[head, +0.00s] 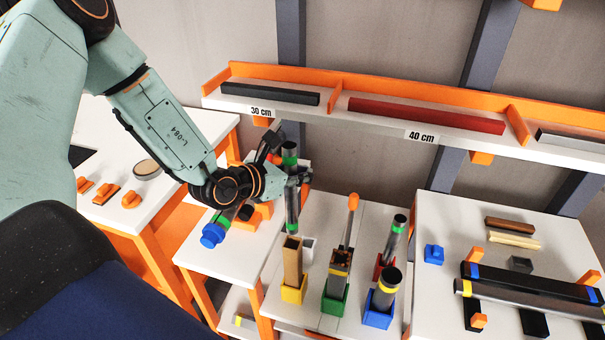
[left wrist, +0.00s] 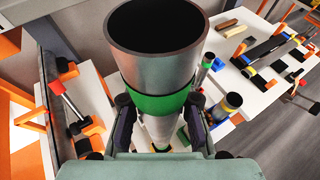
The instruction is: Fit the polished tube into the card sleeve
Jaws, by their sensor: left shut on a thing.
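The polished tube (head: 291,205) is a grey metal tube with green bands near its ends. It stands about upright in my left gripper (head: 289,168), which is shut on it. In the left wrist view the tube (left wrist: 155,65) shows its open, dark upper mouth, with the fingers of my left gripper (left wrist: 160,118) on both sides below the green band. The card sleeve (head: 292,262) appears to be the tan square tube upright in a yellow holder. The tube's lower end shows just above or behind the sleeve's top; I cannot tell whether they touch. My right gripper is out of view.
A shelf (head: 360,114) runs behind. A blue-ended piece (head: 213,236) lies left.

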